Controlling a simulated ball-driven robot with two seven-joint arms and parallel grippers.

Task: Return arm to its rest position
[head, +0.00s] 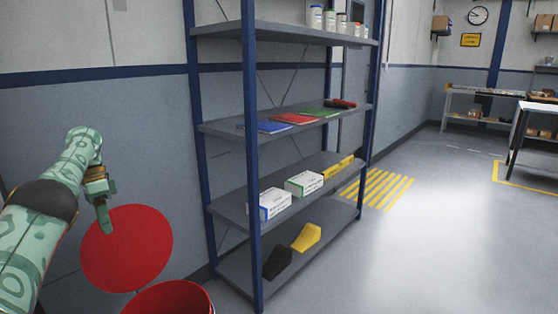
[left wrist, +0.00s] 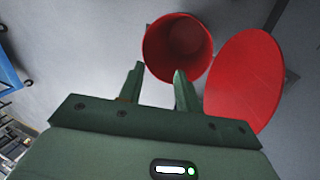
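My left arm comes in from the left in the head view, with its gripper (head: 103,213) pointing down in front of a red round lid (head: 127,250). In the left wrist view the left gripper (left wrist: 157,70) has its two fingers apart with nothing between them. It is above a red bin (left wrist: 165,48), whose open top faces the camera and whose inside looks empty. The lid (left wrist: 244,82) stands open beside the bin. The bin's rim (head: 168,285) also shows at the bottom of the head view. My right gripper is in neither view.
A grey shelf rack with blue posts (head: 251,160) stands right of the bin. It holds white boxes (head: 304,183), folders (head: 293,119), bottles (head: 315,17) and wedges (head: 306,237). The floor (head: 420,240) to the right is clear. A workbench (head: 535,110) stands far right.

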